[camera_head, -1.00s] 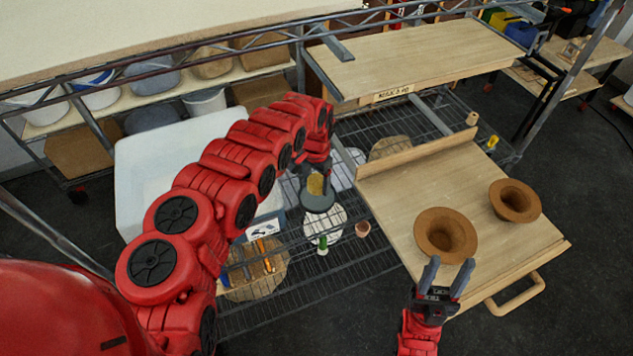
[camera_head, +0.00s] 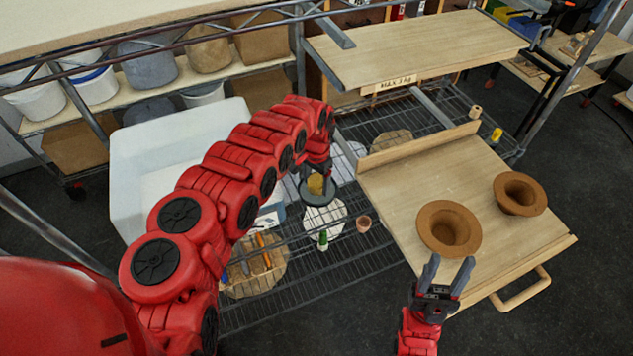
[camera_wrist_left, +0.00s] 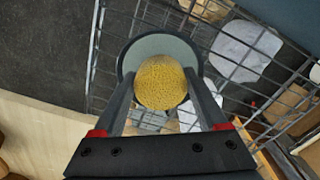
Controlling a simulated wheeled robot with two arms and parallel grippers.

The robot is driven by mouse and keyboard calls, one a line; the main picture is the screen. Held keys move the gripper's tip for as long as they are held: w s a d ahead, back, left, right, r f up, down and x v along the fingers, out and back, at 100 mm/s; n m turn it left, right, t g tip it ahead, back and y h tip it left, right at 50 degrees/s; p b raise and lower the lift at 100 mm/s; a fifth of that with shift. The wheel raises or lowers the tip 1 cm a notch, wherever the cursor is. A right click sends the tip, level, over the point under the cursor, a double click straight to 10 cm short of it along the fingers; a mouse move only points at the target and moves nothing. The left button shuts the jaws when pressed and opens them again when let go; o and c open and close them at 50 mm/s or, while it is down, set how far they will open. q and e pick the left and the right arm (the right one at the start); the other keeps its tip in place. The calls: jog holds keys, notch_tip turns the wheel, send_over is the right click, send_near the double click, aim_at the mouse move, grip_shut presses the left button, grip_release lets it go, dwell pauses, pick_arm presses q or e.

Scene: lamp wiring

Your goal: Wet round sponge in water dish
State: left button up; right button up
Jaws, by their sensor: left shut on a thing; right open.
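The round yellow sponge (camera_wrist_left: 161,82) is between the fingertips of my left gripper (camera_wrist_left: 160,88), which is shut on it. The sponge also shows in the head view (camera_head: 316,184). Under and around it is the round grey water dish (camera_wrist_left: 132,56), seen in the head view (camera_head: 309,199) on the wire shelf. The sponge appears over or inside the dish; I cannot tell how deep it sits or whether it touches water. My right gripper (camera_head: 447,266) is open and empty, in front of the nearer brown pot on the wooden board.
Two brown flared pots (camera_head: 449,229) (camera_head: 520,194) stand on the wooden board (camera_head: 400,187). On the wire shelf are a small terracotta pot (camera_head: 363,223), a green-topped item (camera_head: 323,240) and a round mat with tools (camera_head: 245,285). A white bin (camera_head: 130,175) stands left of my left arm.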

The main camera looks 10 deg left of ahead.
aim_at(316, 181)
pick_arm(q)
jog(key=shift+f+b, duration=0.45)
jog(key=shift+f, duration=0.15)
dwell(1.3)
jog(key=shift+r, duration=0.1)
jog(key=shift+r+p, duration=0.5)
jog(key=shift+r, duration=0.05)
jog(key=shift+r+p, duration=1.85)
jog(key=shift+r, duration=1.1)
